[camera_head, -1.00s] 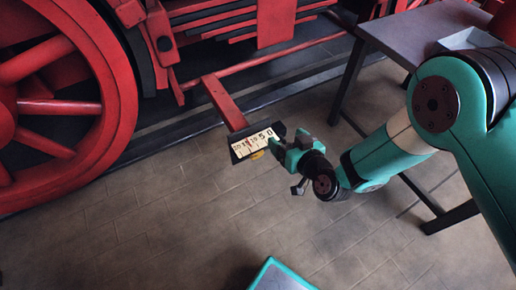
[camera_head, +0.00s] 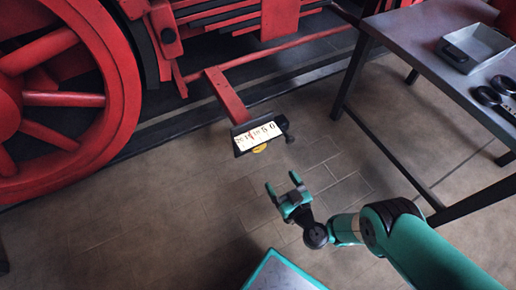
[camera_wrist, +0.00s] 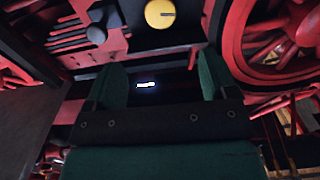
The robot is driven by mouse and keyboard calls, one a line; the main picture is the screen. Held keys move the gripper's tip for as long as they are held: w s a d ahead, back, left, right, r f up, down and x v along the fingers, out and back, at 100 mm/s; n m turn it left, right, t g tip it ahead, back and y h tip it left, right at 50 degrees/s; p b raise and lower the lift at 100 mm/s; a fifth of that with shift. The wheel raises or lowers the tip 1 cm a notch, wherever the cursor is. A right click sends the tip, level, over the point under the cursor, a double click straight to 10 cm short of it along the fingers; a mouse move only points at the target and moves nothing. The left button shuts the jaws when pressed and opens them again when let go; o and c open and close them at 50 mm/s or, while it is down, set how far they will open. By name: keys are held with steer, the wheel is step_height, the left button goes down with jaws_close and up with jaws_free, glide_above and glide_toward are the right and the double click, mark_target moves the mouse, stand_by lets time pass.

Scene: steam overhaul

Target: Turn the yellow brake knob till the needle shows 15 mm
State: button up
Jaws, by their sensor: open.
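The yellow brake knob (camera_head: 260,149) sits under the white scale plate (camera_head: 257,136) at the end of the red bar. A thin red mark, seemingly the needle, shows on the plate near the 15 and 10 figures; its exact reading is too small to tell. In the wrist view the knob (camera_wrist: 160,13) is a round yellow disc with a dark slot at the top edge. My gripper (camera_head: 282,181) is open and empty, below and to the right of the knob, clear of it. In the wrist view its green fingers (camera_wrist: 161,78) stand apart with nothing between them.
A grey table (camera_head: 420,50) with a tray (camera_head: 483,50) and dark tools (camera_head: 490,97) stands at the right. A large red wheel (camera_head: 75,100) is at the left. The paved floor (camera_head: 170,225) around the gripper is open.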

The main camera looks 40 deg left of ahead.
mark_target(259, 150)
steer(key=b+x, duration=1)
steer(key=b, duration=0.5)
steer(key=shift+s+f, duration=0.1)
steer(key=shift+b+x, duration=1.3)
steer(key=shift+x, duration=0.7)
steer(key=shift+w+a+b, duration=0.3)
steer(key=shift+w+a, duration=0.05)
steer(key=shift+a, duration=0.2)
steer(key=c, duration=0.9)
